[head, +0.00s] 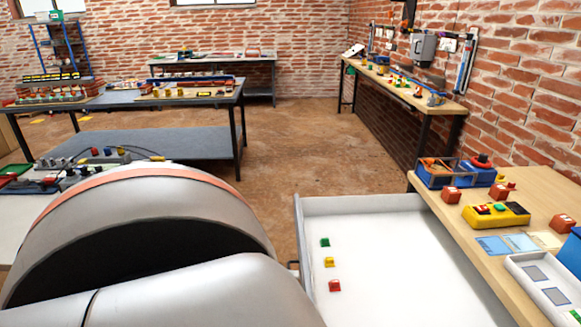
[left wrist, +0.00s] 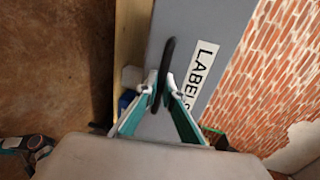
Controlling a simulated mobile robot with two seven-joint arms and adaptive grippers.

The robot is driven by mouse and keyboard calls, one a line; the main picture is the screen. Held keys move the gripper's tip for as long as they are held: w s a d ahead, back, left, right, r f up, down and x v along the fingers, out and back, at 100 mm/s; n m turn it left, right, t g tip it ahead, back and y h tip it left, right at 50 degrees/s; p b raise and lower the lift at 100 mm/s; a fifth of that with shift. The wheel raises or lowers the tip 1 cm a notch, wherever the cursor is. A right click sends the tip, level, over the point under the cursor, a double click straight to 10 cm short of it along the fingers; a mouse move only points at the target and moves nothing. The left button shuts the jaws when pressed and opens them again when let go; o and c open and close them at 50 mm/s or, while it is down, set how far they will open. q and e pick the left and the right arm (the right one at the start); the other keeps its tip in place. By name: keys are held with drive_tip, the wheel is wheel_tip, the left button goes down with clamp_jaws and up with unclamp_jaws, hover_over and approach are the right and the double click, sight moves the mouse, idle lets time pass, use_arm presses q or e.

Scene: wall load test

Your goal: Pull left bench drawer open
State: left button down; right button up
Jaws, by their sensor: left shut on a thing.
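The drawer (head: 400,262) stands open in the head view, pulled out to the left from under the wooden bench (head: 545,190). Its white inside holds a small green block (head: 325,242), a yellow block (head: 329,262) and a red block (head: 334,286). In the left wrist view the grey drawer front (left wrist: 212,25) carries a "LABELS" sign (left wrist: 201,75) and a black bar handle (left wrist: 168,58). My left gripper (left wrist: 161,90) is shut on this handle. In the head view my left arm hides the gripper. My right gripper is not in view.
On the bench are a blue bin (head: 440,174), a yellow box with buttons (head: 496,215) and a white tray (head: 545,285). A table (head: 175,143) stands at the left. The brown floor (head: 300,140) between table and bench is clear.

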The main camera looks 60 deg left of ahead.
use_arm(q)
drive_tip(key=c, duration=2.5)
unclamp_jaws()
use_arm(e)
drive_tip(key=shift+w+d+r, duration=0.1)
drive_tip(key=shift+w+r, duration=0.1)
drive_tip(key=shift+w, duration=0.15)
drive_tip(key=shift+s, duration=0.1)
use_arm(q)
drive_tip(key=shift+s, duration=0.1)
drive_tip(key=v, duration=1.1)
drive_tip(key=shift+s+a, duration=0.2)
drive_tip(key=shift+s, duration=0.15)
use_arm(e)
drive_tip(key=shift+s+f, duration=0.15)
